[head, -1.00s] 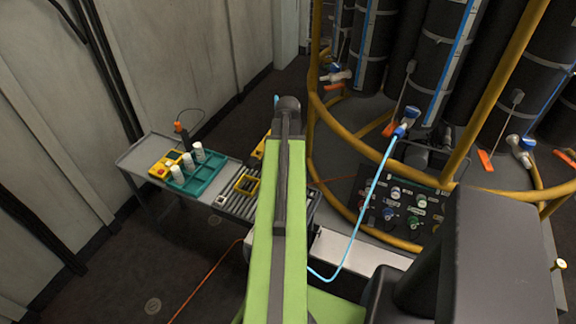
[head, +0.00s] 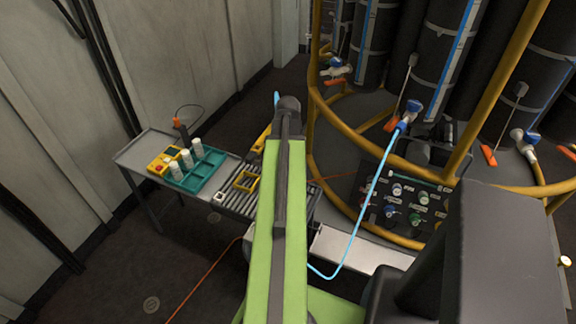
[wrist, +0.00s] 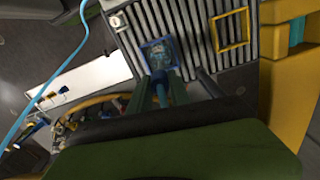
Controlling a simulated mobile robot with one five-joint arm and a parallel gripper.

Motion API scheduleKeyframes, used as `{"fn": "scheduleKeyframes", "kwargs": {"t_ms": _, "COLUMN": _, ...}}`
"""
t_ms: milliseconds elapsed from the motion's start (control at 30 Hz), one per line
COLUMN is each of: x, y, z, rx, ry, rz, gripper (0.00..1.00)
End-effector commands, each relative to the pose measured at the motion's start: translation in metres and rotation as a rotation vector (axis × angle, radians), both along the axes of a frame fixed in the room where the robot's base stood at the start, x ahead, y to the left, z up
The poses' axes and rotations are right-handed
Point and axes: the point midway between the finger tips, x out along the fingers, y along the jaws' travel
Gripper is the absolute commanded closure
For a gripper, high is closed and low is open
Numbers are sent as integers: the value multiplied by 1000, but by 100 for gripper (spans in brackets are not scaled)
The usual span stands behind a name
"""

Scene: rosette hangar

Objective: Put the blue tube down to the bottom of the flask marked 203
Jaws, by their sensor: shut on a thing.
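My gripper (wrist: 158,90) is shut on the blue tube (wrist: 161,86) in the wrist view. The tube's far end points at a blue square holder (wrist: 159,42) with a clear, bluish vessel in it, on the ribbed rack. This may be the flask; no number 203 is legible, and I cannot tell how deep the tube's end sits. In the head view my arm hides the gripper; a short blue piece (head: 277,97) shows above the arm's end. A light blue hose (head: 373,190) hangs from a valve and runs behind my arm.
A grey bench holds a teal tray (head: 211,174) with white bottles, a yellow box with a red button (head: 158,168) and the ribbed rack with an empty yellow frame (head: 246,181). Yellow rails (head: 345,125) and black cylinders stand at the right, beside a knob panel (head: 400,205).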

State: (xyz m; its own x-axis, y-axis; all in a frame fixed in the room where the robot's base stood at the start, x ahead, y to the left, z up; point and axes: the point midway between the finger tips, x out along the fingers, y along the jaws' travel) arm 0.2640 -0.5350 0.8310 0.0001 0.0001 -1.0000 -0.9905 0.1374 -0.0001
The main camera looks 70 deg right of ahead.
Motion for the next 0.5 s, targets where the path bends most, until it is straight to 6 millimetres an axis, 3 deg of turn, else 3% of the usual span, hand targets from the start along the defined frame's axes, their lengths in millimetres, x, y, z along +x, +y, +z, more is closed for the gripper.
{"fn": "scheduleKeyframes", "kwargs": {"t_ms": 500, "x": 0, "y": 0, "z": -23, "rx": 0, "ry": 0, "rz": 0, "gripper": 100}}
